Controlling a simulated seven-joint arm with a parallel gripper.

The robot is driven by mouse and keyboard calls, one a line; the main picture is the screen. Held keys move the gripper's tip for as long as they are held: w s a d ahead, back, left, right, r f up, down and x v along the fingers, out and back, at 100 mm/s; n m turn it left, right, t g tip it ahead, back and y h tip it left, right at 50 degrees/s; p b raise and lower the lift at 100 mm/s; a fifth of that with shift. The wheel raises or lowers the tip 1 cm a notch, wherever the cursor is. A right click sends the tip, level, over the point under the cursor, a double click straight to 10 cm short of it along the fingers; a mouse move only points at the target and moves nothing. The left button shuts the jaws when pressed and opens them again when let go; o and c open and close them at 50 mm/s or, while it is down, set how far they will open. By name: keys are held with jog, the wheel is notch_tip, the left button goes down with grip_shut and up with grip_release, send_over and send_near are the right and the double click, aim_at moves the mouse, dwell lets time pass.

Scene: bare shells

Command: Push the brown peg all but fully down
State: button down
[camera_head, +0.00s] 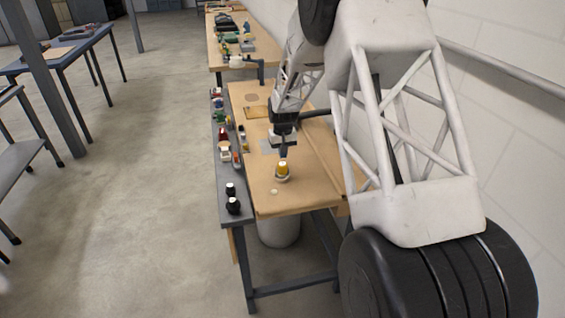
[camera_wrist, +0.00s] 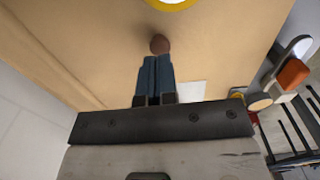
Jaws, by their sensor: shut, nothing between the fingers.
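The brown peg (camera_wrist: 159,43) shows in the wrist view as a small round brown top on the wooden bench, right at the tips of my fingers. How far it stands up, and whether my fingertips touch it, I cannot tell. My gripper (camera_wrist: 155,60) has its blue fingers together with nothing between them. In the head view my gripper (camera_head: 283,155) points down over the bench, just behind a yellow-topped round object, and the peg cannot be made out there.
The yellow-topped object (camera_head: 283,169) stands close in front of my fingers; its yellow rim (camera_wrist: 174,3) cuts the wrist view's top edge. A small pale disc (camera_head: 274,192) lies nearer the bench's (camera_head: 300,200) front edge. Several small objects line a grey side shelf (camera_head: 229,177) at left.

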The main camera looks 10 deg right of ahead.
jog(key=shift+f, duration=1.65)
dwell(0.8)
jog(key=shift+r, duration=0.1)
jog(key=shift+r, duration=3.45)
